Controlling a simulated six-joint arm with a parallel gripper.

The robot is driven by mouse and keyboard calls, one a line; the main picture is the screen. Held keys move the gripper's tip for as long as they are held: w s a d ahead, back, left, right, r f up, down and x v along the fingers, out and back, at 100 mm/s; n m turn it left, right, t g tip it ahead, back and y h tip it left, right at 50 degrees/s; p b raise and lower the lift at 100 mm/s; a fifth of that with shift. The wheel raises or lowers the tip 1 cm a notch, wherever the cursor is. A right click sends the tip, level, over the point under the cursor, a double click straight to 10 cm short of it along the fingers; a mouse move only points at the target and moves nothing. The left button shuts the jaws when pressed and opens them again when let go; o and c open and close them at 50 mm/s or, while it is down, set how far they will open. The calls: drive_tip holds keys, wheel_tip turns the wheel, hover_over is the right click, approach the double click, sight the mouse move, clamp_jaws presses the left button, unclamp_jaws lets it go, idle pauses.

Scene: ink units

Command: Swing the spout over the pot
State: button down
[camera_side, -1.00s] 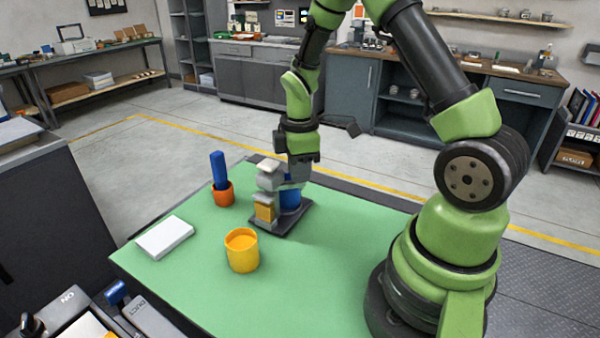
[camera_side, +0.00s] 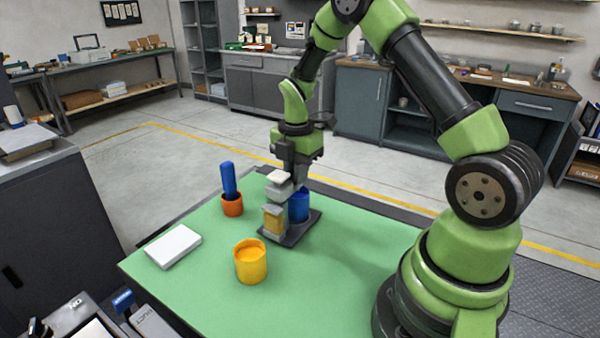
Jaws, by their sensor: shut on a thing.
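The ink unit stands on a dark base plate (camera_side: 300,232) on the green table. It has a blue cylinder (camera_side: 299,207), an amber block (camera_side: 274,221) and a pale grey spout part (camera_side: 277,192) on top of the block. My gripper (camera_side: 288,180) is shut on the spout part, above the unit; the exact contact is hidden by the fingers. A yellow pot (camera_side: 250,264) with an orange top surface stands upright in front of the unit, apart from it.
An orange cup (camera_side: 232,206) with a blue stick (camera_side: 228,180) upright in it stands left of the unit. A white block (camera_side: 173,246) lies at the table's left. The green table (camera_side: 330,270) is clear right of the pot.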

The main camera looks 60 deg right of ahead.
drive_tip(key=shift+w+n, duration=0.2)
drive_tip(key=shift+n, duration=0.1)
drive_tip(key=c, duration=1.2)
unclamp_jaws()
wheel_tip(320, 180, up, 10)
drive_tip(key=s+a+r+m+t, duration=0.4)
drive_tip(key=s+a+r+m, duration=0.4)
drive_tip(key=a+r+m, duration=0.25)
drive_tip(key=s+a+m+t, duration=0.1)
drive_tip(key=s+m, duration=0.2)
drive_tip(key=m, duration=0.1)
drive_tip(key=s+a+m+t+y, duration=0.1)
drive_tip(key=s+a+m, duration=0.1)
drive_tip(key=s+m, duration=0.1)
drive_tip(key=s+a+m+t+y, duration=0.1)
drive_tip(key=s+m, duration=0.3)
drive_tip(key=shift+a+r+m, duration=0.15)
drive_tip(key=shift+r+m, duration=0.05)
drive_tip(key=shift+m, duration=0.15)
